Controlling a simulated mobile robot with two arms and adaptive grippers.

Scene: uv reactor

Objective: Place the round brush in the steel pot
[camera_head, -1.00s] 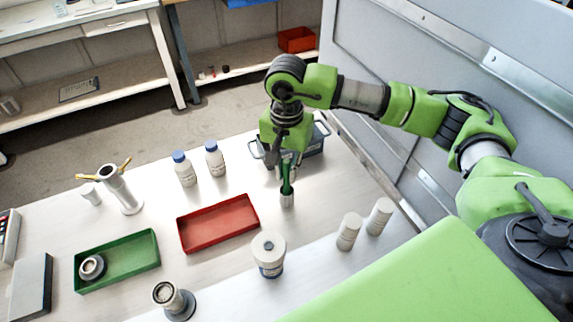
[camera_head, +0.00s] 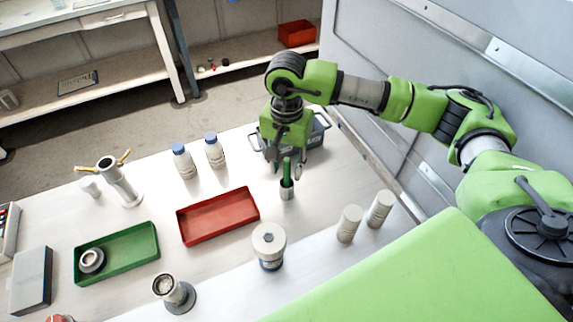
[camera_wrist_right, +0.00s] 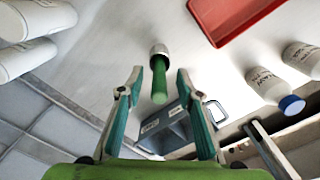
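My left gripper is not in view.
A grey-blue crate (camera_head: 318,134) stands close behind my right gripper. A red tray (camera_head: 218,216) and a green tray (camera_head: 118,254) lie to the left. A white-lidded jar (camera_head: 269,246) and white cylinders (camera_head: 349,224) are nearer. Blue-capped bottles (camera_head: 215,151) stand behind the red tray.

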